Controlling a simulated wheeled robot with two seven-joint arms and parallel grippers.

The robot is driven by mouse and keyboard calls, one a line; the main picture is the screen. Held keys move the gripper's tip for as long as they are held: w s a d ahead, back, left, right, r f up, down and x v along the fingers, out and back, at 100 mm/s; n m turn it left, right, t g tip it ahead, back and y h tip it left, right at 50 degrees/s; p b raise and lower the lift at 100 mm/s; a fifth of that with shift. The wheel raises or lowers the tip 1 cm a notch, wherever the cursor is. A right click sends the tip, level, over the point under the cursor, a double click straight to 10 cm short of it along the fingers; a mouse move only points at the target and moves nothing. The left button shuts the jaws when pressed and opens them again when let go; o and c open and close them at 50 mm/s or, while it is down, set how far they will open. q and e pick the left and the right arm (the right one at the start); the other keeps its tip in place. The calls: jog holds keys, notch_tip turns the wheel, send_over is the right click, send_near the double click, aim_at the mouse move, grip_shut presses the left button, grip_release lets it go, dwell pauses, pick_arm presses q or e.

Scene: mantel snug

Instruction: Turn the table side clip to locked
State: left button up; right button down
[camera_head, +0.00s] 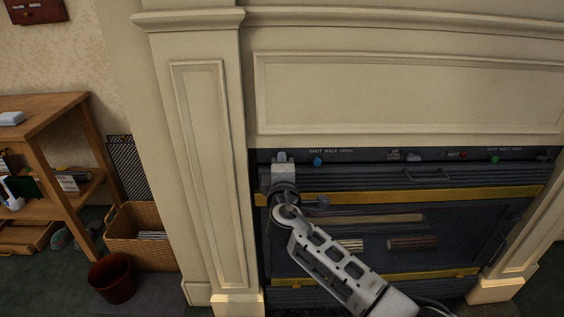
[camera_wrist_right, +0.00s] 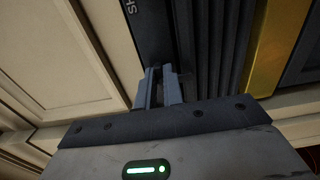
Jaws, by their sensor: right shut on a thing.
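My right gripper (camera_head: 281,158) is at the upper left corner of the fireplace front, just left of the first "SHUT HALF OPEN" lettering. In the right wrist view its two fingers (camera_wrist_right: 158,84) are close together against the dark control strip (camera_wrist_right: 155,32), shut on a small part mostly hidden between them. I cannot make out that part's shape or setting. No table side clip can be clearly identified in either view. My left gripper is not in view.
The control strip carries a blue knob (camera_head: 317,162), a red knob (camera_head: 464,155) and a green knob (camera_head: 494,158). A brass bar (camera_head: 440,195) crosses below. A wooden shelf (camera_head: 45,117), a wicker basket (camera_head: 150,218) and a dark red bin (camera_head: 112,279) stand left.

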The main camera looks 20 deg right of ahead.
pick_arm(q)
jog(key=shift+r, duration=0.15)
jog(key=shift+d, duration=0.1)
pick_arm(e)
jog(key=c, duration=1.8)
grip_release()
